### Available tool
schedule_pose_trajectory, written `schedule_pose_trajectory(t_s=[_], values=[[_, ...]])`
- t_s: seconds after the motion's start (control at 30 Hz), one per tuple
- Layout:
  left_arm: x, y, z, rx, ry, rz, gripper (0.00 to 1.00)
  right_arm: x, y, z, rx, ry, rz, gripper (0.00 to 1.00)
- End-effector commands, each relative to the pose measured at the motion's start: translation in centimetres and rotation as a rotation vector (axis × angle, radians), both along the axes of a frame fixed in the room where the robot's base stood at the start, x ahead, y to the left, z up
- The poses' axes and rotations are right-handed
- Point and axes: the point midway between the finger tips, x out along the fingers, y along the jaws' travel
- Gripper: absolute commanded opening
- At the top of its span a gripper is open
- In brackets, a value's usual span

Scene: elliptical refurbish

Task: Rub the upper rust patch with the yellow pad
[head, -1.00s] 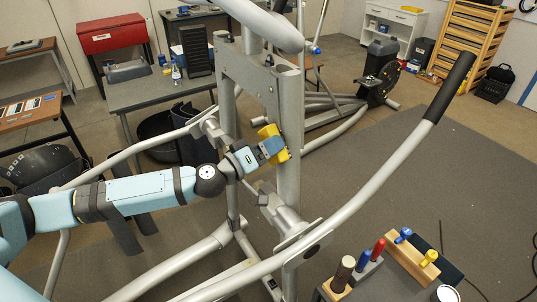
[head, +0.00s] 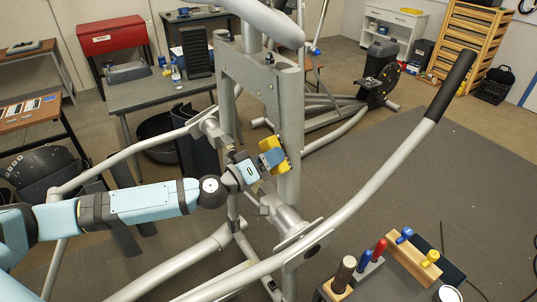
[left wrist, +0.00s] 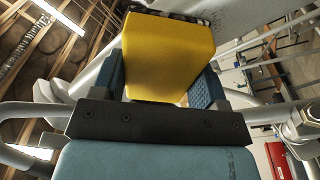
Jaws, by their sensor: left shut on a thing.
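My left gripper (head: 272,157) is shut on the yellow pad (head: 281,168) in the head view. The pad is against or very close to the grey upright post (head: 290,130) of the elliptical machine; I cannot tell whether they touch. In the left wrist view the pad (left wrist: 165,55) sits between the blue fingers, with a dark speckled strip along its far edge. A pale grey surface lies just beyond it. No rust patch can be made out in either view; the pad and gripper cover part of the post. My right gripper is not in view.
A long grey handle bar (head: 385,175) with a black grip crosses the front right. A wooden block with coloured-handled tools (head: 413,258) stands at the lower right. A grey workbench (head: 150,92) is behind on the left. The floor mat to the right is mostly clear.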

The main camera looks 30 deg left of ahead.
Motion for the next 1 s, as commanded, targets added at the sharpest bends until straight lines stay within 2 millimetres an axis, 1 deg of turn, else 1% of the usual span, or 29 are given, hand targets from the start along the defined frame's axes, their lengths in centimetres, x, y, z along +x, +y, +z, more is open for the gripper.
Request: schedule_pose_trajectory(t_s=[0.03, 0.2, 0.3, 0.47, 0.8, 1.0], values=[[-0.1, -0.1, -0.9, 0.0, 0.003, 0.0, 0.45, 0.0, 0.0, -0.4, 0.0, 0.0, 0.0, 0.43], [-0.2, -0.2, -2.3, -0.001, 0.003, 0.001, 0.45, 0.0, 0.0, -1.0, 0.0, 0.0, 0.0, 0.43], [-0.3, -0.2, -2.9, -0.001, 0.003, 0.001, 0.45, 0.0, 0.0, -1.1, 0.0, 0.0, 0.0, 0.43], [-0.3, -0.2, -3.2, 0.0, 0.001, 0.001, 0.45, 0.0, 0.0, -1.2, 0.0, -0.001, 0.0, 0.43], [-0.3, -0.6, -6.1, -0.002, 0.003, 0.0, 0.45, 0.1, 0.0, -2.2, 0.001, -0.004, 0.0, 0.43], [-0.3, -0.7, -6.8, 0.0, 0.002, -0.001, 0.45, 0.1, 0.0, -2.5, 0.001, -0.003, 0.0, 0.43]])
